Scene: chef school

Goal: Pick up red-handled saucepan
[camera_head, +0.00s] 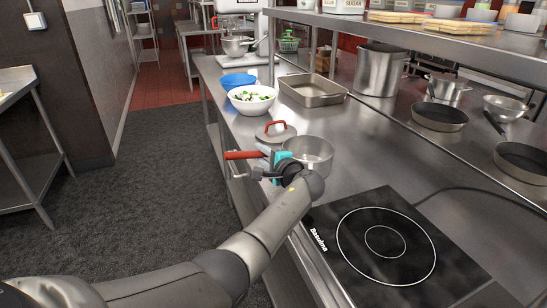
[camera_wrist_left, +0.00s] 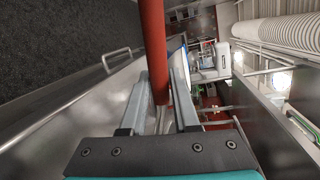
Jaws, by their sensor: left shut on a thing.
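The red-handled saucepan (camera_head: 314,148) is a small steel pot near the front edge of the steel counter. Its red handle (camera_head: 243,155) points left, out past the counter edge. My left gripper (camera_head: 268,160) is shut on the handle, close to the pot. In the left wrist view the red handle (camera_wrist_left: 152,45) runs between the two grey fingers of the gripper (camera_wrist_left: 161,88). My arm hides the near side of the pot. I cannot tell whether its base touches the counter. My right gripper is not in view.
A lid with a red grip (camera_head: 276,134) lies just behind the pot. A black cooktop (camera_head: 385,240) is nearer on the counter. A white salad bowl (camera_head: 240,104), baking tray (camera_head: 313,99), tall stockpot (camera_head: 378,72) and frying pans (camera_head: 440,116) stand farther back. A shelf overhangs the right.

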